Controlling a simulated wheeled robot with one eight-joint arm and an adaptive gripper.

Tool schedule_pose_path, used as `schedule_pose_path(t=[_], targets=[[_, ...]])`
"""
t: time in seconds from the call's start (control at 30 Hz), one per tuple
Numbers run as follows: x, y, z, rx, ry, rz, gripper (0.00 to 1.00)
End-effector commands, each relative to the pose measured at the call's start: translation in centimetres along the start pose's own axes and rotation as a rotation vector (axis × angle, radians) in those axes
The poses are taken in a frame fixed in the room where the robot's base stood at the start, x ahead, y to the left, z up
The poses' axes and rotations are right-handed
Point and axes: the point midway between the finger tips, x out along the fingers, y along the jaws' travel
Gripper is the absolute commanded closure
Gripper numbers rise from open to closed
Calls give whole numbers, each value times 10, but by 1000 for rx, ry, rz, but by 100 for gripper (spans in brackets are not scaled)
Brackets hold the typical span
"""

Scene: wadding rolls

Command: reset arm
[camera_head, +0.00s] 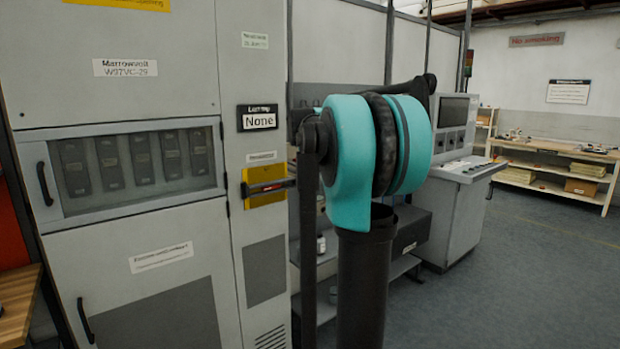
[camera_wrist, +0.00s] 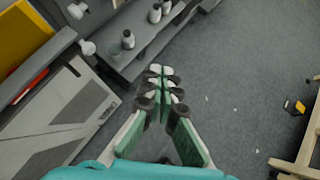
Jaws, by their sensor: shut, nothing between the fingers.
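My gripper (camera_wrist: 163,82) shows in the wrist view, its green-sided fingers reaching up the middle of the picture with the tips together. It is shut and empty, above the grey floor (camera_wrist: 225,75). In the head view my teal arm joints and dark column stand in the middle. I cannot make out my gripper there.
A grey cabinet (camera_head: 150,85) stands at the left, with a yellow panel (camera_head: 266,200) beside my arm. A shelf (camera_wrist: 150,50) with small bottles (camera_wrist: 128,38) lies ahead. A control console (camera_head: 455,215) stands behind my arm. Floor at the right (camera_head: 545,250) is clear.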

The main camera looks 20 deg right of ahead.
Motion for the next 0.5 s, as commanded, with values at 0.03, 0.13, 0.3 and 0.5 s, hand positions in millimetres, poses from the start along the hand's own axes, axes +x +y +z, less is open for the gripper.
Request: schedule_pose_path(t=[0.03,0.13,0.3,0.5], targets=[[-1,-1,0,0,0,0,100],[-2,-2,-1,5,1,1,100],[1,-2,-32,156,30,12,100],[4,-5,-127,613,131,23,100]])
